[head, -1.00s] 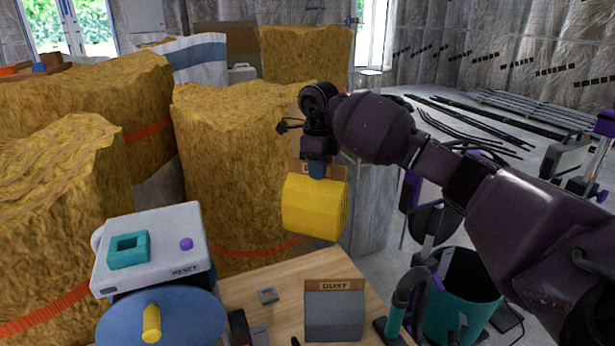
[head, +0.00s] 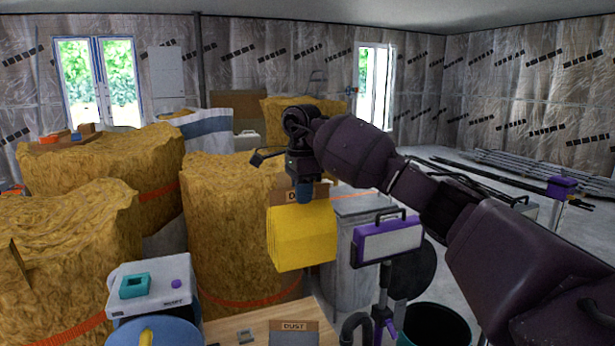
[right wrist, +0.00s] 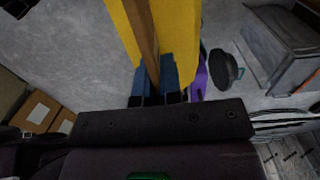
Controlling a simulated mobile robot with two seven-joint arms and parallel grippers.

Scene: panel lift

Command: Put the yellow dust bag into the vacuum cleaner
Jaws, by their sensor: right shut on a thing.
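The yellow dust bag (head: 302,238) hangs in the air near the middle of the head view, with a brown collar plate at its top. My right gripper (head: 304,192) is shut on that brown collar. In the right wrist view the two blue fingertips (right wrist: 154,78) press the collar from both sides, and the yellow bag (right wrist: 183,28) extends beyond them. An open teal tub with a black rim (head: 434,326), apparently the vacuum cleaner, stands at the lower right, cut off by the frame edge. A dark round lid (head: 412,267) shows behind the lamp stand. My left gripper is out of view.
A grey bag with a brown DUST label (head: 293,337) is on the wooden table (head: 232,328). A white RESET box (head: 152,285) stands at lower left. A purple-framed lamp (head: 388,241) stands right of the bag. Large insulation rolls (head: 225,230) fill the left and middle.

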